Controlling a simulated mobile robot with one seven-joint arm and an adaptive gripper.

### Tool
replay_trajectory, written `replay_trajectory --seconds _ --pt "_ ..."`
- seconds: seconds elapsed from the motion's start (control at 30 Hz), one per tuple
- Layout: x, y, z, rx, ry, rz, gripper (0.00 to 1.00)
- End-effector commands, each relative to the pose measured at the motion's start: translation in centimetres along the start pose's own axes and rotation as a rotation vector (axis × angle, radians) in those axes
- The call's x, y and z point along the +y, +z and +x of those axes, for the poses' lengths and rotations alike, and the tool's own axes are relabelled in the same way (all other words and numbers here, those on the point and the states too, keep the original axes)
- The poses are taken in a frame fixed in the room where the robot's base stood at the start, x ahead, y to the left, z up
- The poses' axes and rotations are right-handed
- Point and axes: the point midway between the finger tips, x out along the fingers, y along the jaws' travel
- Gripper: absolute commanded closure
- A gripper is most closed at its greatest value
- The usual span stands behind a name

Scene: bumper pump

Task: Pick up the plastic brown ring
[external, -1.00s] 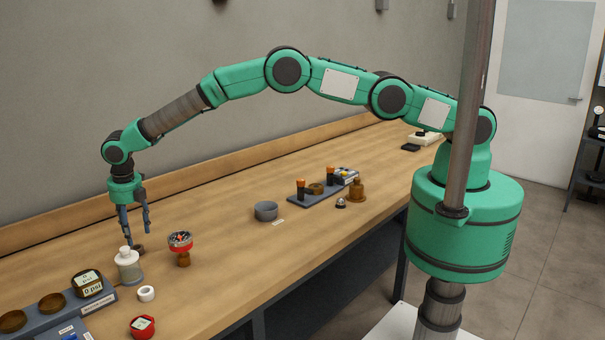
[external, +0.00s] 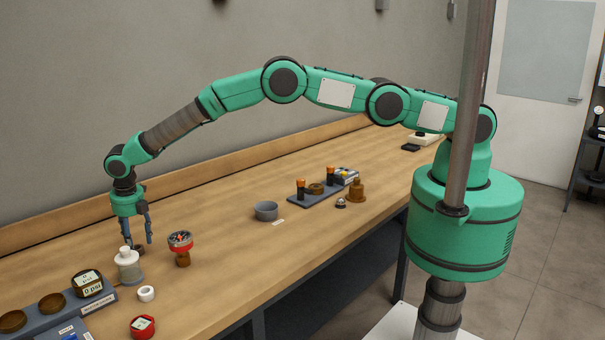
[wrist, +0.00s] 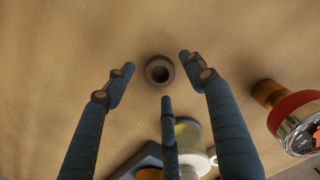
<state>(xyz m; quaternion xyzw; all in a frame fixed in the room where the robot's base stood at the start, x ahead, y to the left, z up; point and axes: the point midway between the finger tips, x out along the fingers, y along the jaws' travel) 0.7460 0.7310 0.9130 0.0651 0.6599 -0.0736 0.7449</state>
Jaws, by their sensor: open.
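A small brown ring (wrist: 160,71) lies flat on the wooden bench, with its dark hole facing up in the wrist view. In the external view the brown ring (external: 138,250) is partly hidden by my fingers and the white-capped bottle. My gripper (external: 138,242) is open and points down over it. In the wrist view the blue-grey fingertips stand spread around the ring, one on the left, one on the right and one below it in the picture. Nothing is held. I cannot tell whether any finger touches the ring.
The white-capped bottle (external: 129,267) stands close to my fingers. A red-banded gauge (external: 181,243) stands to the right, with a white ring (external: 146,293) and a red-topped item (external: 142,326) in front. A grey bowl (external: 265,211) is farther right. Bench is clear behind the ring.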

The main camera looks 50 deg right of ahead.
Motion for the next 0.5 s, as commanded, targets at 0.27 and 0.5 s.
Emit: replay_trajectory --seconds 0.27,0.5 --pt "0.0 0.0 1.7 0.000 0.000 0.000 0.45" --pt "0.0 0.0 1.8 0.000 0.000 0.000 0.45"
